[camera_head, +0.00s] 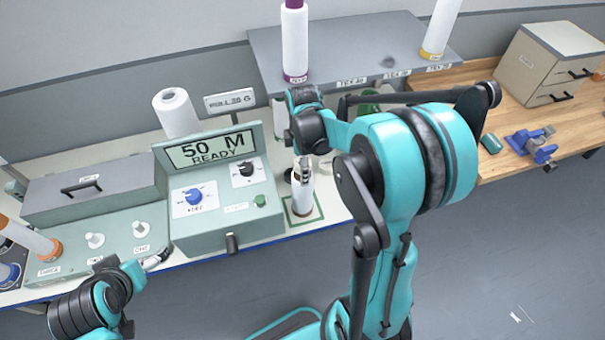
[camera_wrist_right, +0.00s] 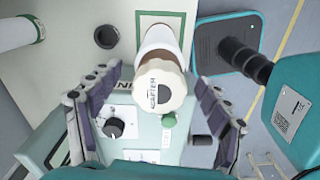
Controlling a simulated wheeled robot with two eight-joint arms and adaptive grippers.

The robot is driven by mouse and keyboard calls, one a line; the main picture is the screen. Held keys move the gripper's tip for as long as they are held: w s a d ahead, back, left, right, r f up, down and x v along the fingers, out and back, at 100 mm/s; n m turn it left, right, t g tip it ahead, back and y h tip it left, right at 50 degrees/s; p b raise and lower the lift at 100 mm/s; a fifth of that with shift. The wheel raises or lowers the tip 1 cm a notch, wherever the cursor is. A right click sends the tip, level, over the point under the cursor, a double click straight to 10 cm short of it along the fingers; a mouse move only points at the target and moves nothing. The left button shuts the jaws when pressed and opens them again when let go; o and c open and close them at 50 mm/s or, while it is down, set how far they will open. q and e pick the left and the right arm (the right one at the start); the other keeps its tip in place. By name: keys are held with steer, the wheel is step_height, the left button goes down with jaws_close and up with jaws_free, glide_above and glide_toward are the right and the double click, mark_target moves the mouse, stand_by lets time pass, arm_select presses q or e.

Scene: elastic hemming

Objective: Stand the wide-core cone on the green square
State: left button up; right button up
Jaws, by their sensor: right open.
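A white cone (camera_head: 302,197) stands upright inside the green square outline (camera_head: 316,216) at the bench's front edge. In the right wrist view this cone (camera_wrist_right: 158,43) carries a cream cap marked ADAPTER (camera_wrist_right: 160,88), and part of the green square (camera_wrist_right: 180,14) shows behind it. My right gripper (camera_head: 303,162) is above the cone. In its wrist view the fingers (camera_wrist_right: 158,82) are open on either side of the cap, with gaps visible. I cannot confirm from a label that this is the wide-core cone. My left gripper (camera_head: 157,260) is low at the left, its jaw opening unclear.
The control box (camera_head: 215,190), reading 50 M READY, stands left of the square. Another white cone (camera_head: 175,112) is behind it. Purple-based (camera_head: 294,40) and yellow-based (camera_head: 440,28) cones stand on the grey shelf (camera_head: 345,45). A dark round hole or cup (camera_wrist_right: 106,36) is near the square.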

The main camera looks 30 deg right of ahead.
step_height(320, 180, up, 5)
steer(key=shift+f, duration=0.1)
steer(key=s+a+r+m+t, duration=0.5)
steer(key=s+a+m+t, duration=0.2)
steer(key=s+a+m, duration=0.3)
steer(key=s+m, duration=0.1)
steer(key=m, duration=0.2)
steer(key=shift+a+r, duration=0.2)
steer(key=shift+a, duration=0.1)
step_height(320, 180, down, 18)
steer(key=b, duration=1.7)
